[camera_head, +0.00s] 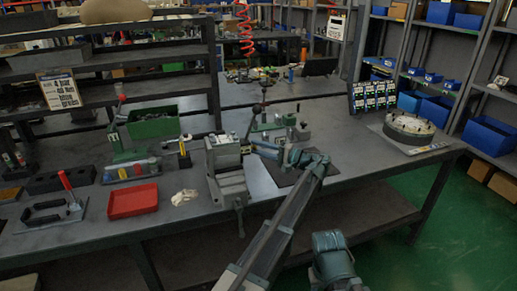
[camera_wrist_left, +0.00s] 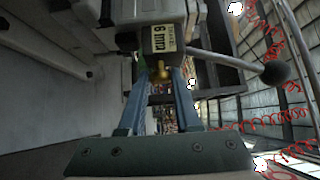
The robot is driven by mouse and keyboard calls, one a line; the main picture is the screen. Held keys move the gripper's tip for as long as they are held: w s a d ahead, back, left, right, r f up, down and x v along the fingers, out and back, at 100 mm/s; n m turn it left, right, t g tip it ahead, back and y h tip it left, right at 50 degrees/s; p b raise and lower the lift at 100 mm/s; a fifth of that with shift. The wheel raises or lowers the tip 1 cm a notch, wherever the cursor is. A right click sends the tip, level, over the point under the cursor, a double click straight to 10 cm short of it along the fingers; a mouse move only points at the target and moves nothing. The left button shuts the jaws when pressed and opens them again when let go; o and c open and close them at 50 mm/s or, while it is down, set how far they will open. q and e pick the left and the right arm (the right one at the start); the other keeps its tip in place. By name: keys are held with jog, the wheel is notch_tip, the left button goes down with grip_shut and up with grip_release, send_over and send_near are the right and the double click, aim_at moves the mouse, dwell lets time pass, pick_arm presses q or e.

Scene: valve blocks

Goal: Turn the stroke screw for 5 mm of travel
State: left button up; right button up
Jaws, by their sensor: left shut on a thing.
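The stroke screw (camera_wrist_left: 160,72) is a small brass-coloured screw below a dark block with a yellow label (camera_wrist_left: 160,39) in the left wrist view. My left gripper (camera_wrist_left: 162,80) has its two blue fingers closed around the screw's head. In the head view my left gripper (camera_head: 262,148) reaches in low at the valve block station on the bench, beside a grey vise. The screw is too small to make out there. A lever with a black ball knob (camera_wrist_left: 277,72) sticks out from the block in the wrist view.
The grey vise (camera_head: 228,165) stands just left of the gripper. A red tray (camera_head: 133,201) and a green bin (camera_head: 153,123) lie farther left. A round fixture (camera_head: 409,127) sits at the bench's right end. Bench space between it and my arm is mostly clear.

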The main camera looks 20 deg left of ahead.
pick_arm(q)
grip_shut()
jog(key=shift+w+a+r+m+g+h+p, duration=0.15)
jog(key=shift+m+g+h+p, duration=1.3)
jog(key=shift+p, duration=1.3)
jog(key=shift+w+r+m+g+h+p, duration=0.15)
jog(key=shift+m+g+h+p, duration=1.2)
jog(key=shift+p, duration=1.35)
jog(key=shift+w+a+r+m+g+h+p, duration=0.15)
jog(key=shift+m+g+h+p, duration=0.9)
jog(key=shift+h+p, duration=1.25)
jog(key=shift+s+d+m+y+p, duration=0.1)
jog(key=shift+m+y+p, duration=0.15)
jog(key=shift+y+p, duration=0.2)
